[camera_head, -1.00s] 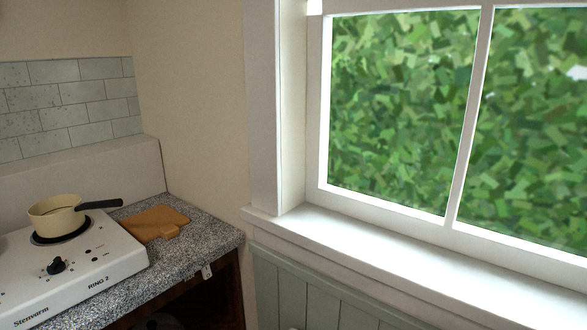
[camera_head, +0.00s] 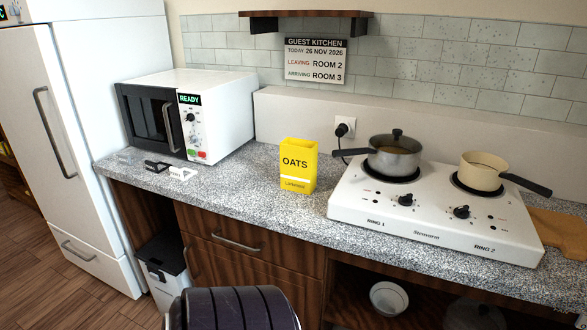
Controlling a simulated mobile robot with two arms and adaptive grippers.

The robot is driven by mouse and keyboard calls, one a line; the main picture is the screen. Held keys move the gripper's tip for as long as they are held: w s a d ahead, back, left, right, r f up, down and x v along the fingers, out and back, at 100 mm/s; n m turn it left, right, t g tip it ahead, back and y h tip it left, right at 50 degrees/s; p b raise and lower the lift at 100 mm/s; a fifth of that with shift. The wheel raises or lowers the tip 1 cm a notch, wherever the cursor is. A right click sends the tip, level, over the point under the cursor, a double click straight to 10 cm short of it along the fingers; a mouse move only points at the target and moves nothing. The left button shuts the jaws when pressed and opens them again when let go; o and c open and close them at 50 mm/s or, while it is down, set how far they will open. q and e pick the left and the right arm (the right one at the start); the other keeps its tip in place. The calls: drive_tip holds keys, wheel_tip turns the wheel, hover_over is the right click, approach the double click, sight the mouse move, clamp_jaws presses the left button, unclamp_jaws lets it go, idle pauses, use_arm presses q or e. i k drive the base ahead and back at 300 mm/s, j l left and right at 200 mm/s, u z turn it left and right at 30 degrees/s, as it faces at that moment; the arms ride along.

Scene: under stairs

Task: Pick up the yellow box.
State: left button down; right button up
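The yellow box (camera_head: 298,167) is labelled OATS and stands upright on the speckled grey worktop (camera_head: 255,205). It is between the microwave and the hob, close to the hob's left edge. Nothing covers its front. Neither of my grippers shows in the head view.
A white microwave (camera_head: 222,112) reading READY stands to the left. A white hob (camera_head: 400,218) carries a lidded grey pot (camera_head: 394,160) and a cream saucepan (camera_head: 481,174). Small black and white items (camera_head: 168,170) lie before the microwave. A dark rounded striped object (camera_head: 235,308) is at bottom centre.

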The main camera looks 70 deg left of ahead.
sight(298, 157)
drive_tip(key=u, duration=2.25)
drive_tip(key=j+u, duration=0.15)
drive_tip(key=j, duration=0.4)
drive_tip(key=i+j+u, duration=0.1)
drive_tip(key=j, duration=0.4)
drive_tip(key=i+j+u, duration=0.15)
drive_tip(key=j, duration=0.4)
drive_tip(key=k, duration=0.05)
